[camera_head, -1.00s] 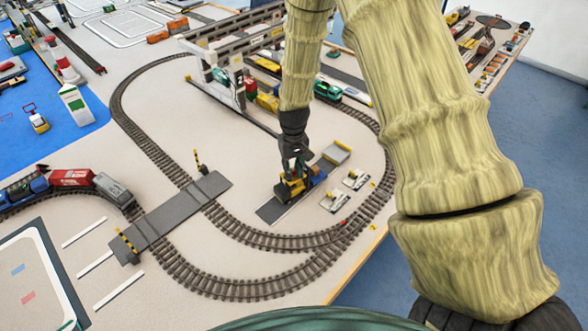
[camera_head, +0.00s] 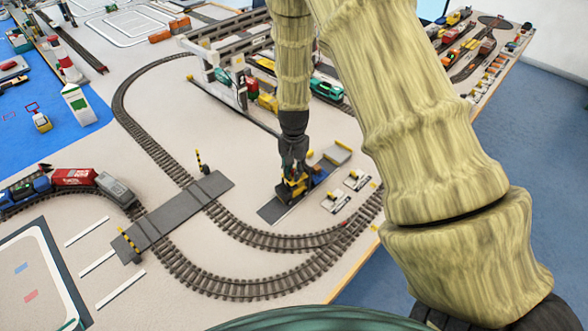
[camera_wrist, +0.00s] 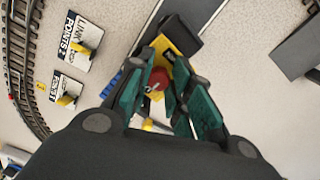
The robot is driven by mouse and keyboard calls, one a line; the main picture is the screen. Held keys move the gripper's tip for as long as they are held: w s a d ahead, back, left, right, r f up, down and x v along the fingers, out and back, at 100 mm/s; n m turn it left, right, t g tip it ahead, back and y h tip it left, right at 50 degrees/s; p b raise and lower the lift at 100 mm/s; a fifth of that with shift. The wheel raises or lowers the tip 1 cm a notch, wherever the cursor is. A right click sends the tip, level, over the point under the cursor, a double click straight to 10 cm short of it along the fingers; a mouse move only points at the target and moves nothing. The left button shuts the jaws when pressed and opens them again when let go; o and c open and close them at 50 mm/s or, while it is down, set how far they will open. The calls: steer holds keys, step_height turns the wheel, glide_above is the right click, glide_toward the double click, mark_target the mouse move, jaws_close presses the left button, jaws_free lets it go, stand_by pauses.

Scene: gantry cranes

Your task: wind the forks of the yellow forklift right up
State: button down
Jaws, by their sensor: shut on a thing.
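The yellow forklift (camera_head: 290,188) stands on a dark strip near the middle of the layout, inside the track loop. My gripper (camera_head: 293,165) points down over it from above and hides much of it. In the wrist view the gripper's green-padded fingers (camera_wrist: 158,98) are closed around a small red round part (camera_wrist: 158,80) on the yellow forklift body (camera_wrist: 178,45). The forks and their height cannot be made out, as the fingers cover that area.
Two small white plates with yellow levers (camera_head: 332,201) lie right of the forklift; they also show in the wrist view (camera_wrist: 80,45). A grey ramp block (camera_head: 337,153) stands behind. Curved track (camera_head: 285,240) runs in front. A gantry crane (camera_head: 238,75) stands behind on the left.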

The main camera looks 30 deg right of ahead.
steer(key=shift+m, duration=0.4)
steer(key=c, duration=1.6)
jaws_free()
steer(key=shift+o, duration=0.2)
step_height(320, 180, up, 12)
